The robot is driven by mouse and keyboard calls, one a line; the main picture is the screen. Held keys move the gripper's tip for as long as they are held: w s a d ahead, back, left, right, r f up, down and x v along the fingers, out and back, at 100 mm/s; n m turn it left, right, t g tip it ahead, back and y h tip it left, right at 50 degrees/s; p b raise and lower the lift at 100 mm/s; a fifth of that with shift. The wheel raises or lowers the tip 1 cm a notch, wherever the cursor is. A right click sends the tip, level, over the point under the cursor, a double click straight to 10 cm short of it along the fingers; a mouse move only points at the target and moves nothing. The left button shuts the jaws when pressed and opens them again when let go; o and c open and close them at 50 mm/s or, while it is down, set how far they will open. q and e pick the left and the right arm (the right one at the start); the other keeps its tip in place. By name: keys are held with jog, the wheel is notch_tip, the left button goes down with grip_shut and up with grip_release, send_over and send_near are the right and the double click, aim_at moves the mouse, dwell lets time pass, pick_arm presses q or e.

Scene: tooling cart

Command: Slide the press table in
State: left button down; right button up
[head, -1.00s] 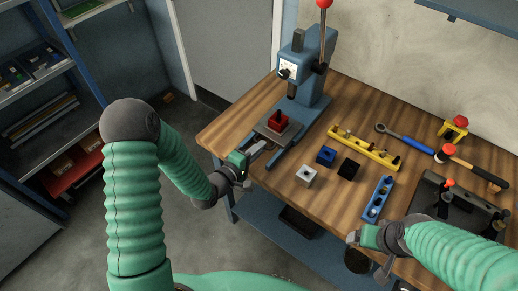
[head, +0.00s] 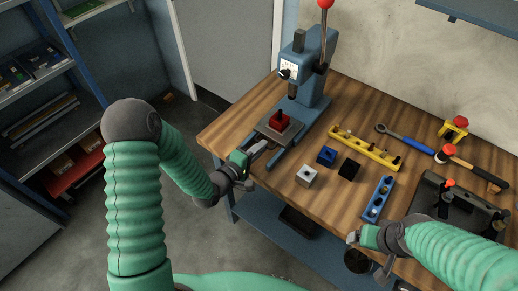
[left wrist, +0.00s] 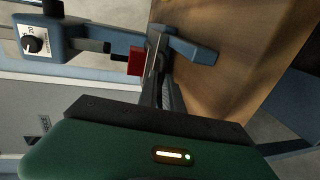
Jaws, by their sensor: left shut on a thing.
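The blue press (head: 306,70) stands at the back of the wooden bench. Its press table (head: 270,134), a grey plate on blue rails, carries a red part (head: 281,118) and sits in front of and below the ram. My left gripper (head: 260,149) is shut at the near edge of the press table; the exact piece between the fingers is hard to make out. In the left wrist view the fingers (left wrist: 156,80) reach toward the plate beside the red part (left wrist: 136,61). My right gripper (head: 366,238) is over the bench's front edge, its fingertips unclear.
Grey, blue and black blocks (head: 326,156) lie right of the press, near a yellow rack (head: 364,147) and a blue rack (head: 377,199). Bare wood lies between press and blocks.

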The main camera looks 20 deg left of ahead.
aim_at(271, 139)
pick_arm(q)
jog(key=x, duration=0.4)
jog(key=r+x, duration=0.1)
jog(key=x, duration=0.1)
jog(key=shift+w+d+f, duration=0.1)
jog(key=shift+w+d, duration=0.1)
jog(key=shift+d, duration=0.2)
jog(key=c, duration=1.7)
grip_release()
jog(key=shift+o, duration=1)
jog(key=shift+w, duration=0.1)
